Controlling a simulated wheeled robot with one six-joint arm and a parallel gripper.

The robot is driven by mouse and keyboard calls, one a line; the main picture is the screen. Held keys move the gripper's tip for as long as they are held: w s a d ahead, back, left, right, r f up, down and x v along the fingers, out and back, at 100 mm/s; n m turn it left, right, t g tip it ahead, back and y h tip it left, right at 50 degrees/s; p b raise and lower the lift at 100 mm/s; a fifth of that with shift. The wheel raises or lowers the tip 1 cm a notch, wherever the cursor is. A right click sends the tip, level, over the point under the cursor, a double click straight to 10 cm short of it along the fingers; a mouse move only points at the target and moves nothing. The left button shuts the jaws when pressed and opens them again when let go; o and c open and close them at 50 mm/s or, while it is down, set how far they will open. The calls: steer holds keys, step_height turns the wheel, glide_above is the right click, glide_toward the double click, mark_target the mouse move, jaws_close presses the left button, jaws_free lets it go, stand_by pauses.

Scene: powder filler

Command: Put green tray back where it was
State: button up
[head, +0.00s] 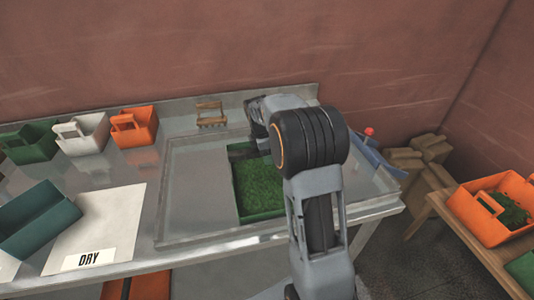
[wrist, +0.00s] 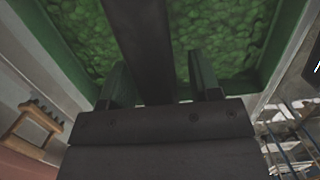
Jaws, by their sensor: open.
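A green tray (head: 262,216) filled with green granular stuff sits in the shallow metal basin, partly hidden by my arm. My gripper (head: 258,125) is at the far end of this tray, its fingertips mostly hidden in the head view. In the wrist view, the green tray wall (wrist: 52,38) and its green contents fill the upper part. My open gripper (wrist: 160,85) has a finger on each side of a dark bar that runs over the tray. I cannot tell whether the fingers touch it.
Green (head: 28,143), white (head: 82,133) and orange (head: 135,127) containers stand at the back left. A teal box (head: 38,217) lies beside a white sheet marked DRY (head: 100,225). A small wooden rack (head: 211,115) is behind the basin. An orange tray (head: 490,207) is on the right table.

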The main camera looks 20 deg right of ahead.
steer(key=r, duration=0.3)
steer(key=a+r, duration=0.1)
steer(key=r, duration=0.7)
steer(key=shift+w+a+r, duration=0.15)
steer(key=shift+a+r, duration=0.1)
steer(key=shift+a, duration=0.1)
steer(key=s+a+f+m+t, duration=0.1)
steer(key=s+a+m, duration=0.2)
steer(key=s+m, duration=0.2)
steer(key=s+a+f+m+t+y, duration=0.1)
steer(key=s+m, duration=0.4)
steer(key=s, duration=0.5)
steer(key=s+a+f+m+t, duration=0.2)
steer(key=s+a+m, duration=0.3)
steer(key=s, duration=0.2)
steer(key=shift+s+m+t+y, duration=0.15)
steer(key=shift+m+t+y, duration=0.15)
steer(key=shift+m+y, duration=0.1)
